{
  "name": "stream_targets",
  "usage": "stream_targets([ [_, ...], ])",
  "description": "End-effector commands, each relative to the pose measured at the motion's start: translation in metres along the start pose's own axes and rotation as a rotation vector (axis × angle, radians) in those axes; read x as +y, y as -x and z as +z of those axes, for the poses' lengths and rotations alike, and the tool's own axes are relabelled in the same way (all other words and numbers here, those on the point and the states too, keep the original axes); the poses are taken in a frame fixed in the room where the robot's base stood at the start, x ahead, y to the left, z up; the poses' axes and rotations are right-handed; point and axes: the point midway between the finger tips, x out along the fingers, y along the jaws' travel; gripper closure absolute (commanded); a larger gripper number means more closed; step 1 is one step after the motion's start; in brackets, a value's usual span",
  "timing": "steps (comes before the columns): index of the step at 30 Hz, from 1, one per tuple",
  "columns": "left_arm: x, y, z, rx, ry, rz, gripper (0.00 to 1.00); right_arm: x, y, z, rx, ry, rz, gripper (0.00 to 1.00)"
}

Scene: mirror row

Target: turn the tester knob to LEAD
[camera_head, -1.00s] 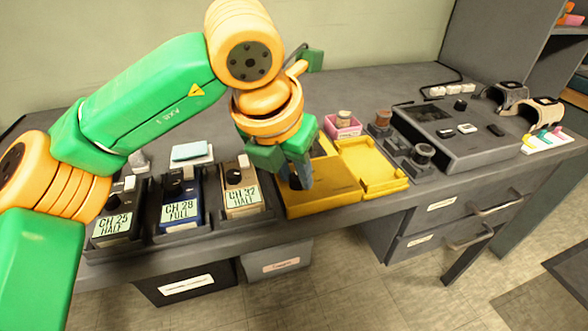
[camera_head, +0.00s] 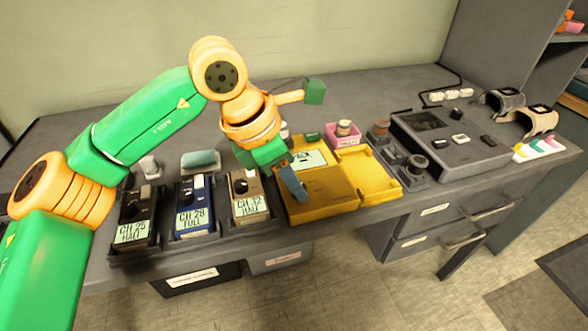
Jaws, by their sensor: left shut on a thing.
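The yellow tester (camera_head: 325,203) is a flat box on the bench, with an open yellow tray section on its right. A pale label (camera_head: 309,158) on its back part seems to read PACK; its left end is covered by my gripper. My left gripper (camera_head: 298,190) comes down over the left part of the tester. Its blue-grey fingers are shut, low at the box top, on what appears to be the tester knob. The fingers hide the knob, so its pointing direction cannot be seen. My right gripper is not in view.
Left of the tester stand labelled units: CH 32 HALF (camera_head: 249,207), CH 28 FULL (camera_head: 194,220) and CH 25 HALF (camera_head: 132,232). A pink box (camera_head: 343,135) and dark knobbed parts (camera_head: 415,168) stand close behind and right. A grey console (camera_head: 450,150) is farther right.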

Motion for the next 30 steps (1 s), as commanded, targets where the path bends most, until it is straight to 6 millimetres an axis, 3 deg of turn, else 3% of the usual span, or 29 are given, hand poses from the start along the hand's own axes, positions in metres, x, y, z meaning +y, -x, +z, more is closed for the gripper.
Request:
stream_targets([
  [1, 0.001, 0.006, 0.003, -0.002, -0.034, -0.016, 1.0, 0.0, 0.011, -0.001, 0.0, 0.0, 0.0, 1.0],
  [15, 0.005, 0.006, 0.004, -0.001, -0.44, -0.184, 1.0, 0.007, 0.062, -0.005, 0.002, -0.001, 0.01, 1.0],
  [30, 0.007, 0.001, 0.004, 0.0, -0.741, -0.307, 1.0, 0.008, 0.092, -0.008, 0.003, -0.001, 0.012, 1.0],
])
